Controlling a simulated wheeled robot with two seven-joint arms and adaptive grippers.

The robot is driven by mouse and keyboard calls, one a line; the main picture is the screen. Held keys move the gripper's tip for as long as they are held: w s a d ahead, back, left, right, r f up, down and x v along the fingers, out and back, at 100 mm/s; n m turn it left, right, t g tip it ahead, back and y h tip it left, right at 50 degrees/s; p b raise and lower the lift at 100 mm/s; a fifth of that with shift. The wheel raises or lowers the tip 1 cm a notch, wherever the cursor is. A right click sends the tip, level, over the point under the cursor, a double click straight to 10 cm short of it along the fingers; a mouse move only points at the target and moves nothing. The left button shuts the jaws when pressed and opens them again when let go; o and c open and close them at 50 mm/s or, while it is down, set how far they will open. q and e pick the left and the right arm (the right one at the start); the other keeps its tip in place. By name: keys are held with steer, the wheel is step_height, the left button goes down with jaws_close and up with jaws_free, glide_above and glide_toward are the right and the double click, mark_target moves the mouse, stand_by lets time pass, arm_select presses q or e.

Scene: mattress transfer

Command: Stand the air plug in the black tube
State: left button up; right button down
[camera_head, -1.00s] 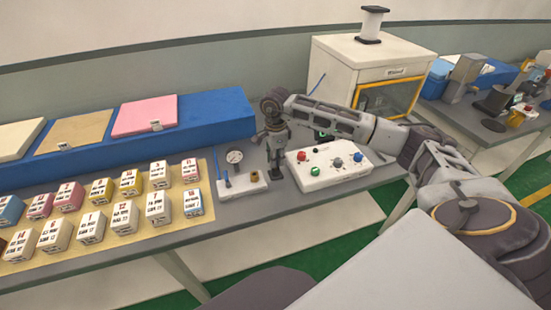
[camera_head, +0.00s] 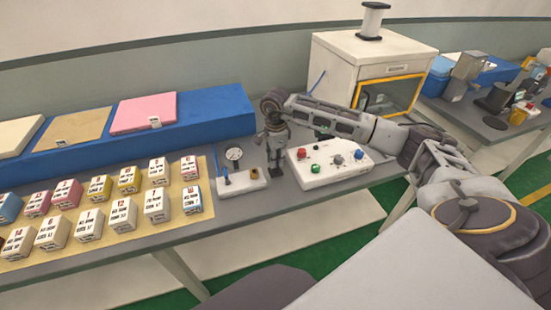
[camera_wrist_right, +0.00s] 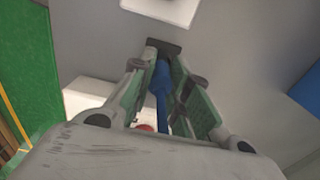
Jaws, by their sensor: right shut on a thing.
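My right gripper (camera_head: 275,142) points down over the grey table, just right of the gauge block. In the right wrist view the gripper (camera_wrist_right: 165,85) is shut on the blue air plug (camera_wrist_right: 162,82), which lies between its pads. A small black square piece (camera_wrist_right: 160,44) shows at the far end of the plug. In the head view a black upright piece (camera_head: 276,171) stands under the fingertips; I take it as the black tube. Whether the plug is inside it or only above it I cannot tell. My left gripper is not in view.
A white block (camera_head: 240,181) with a pressure gauge stands close on the left. A white control box (camera_head: 330,173) with coloured knobs is close on the right. Several labelled cubes (camera_head: 125,213) sit on a tan mat farther left. A white cabinet (camera_head: 345,65) stands behind.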

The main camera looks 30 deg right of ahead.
steer(key=shift+f, duration=0.1)
steer(key=shift+f, duration=0.2)
steer(key=c, duration=1.3)
jaws_free()
steer(key=shift+r, duration=6.05)
steer(key=shift+s+f, duration=0.1)
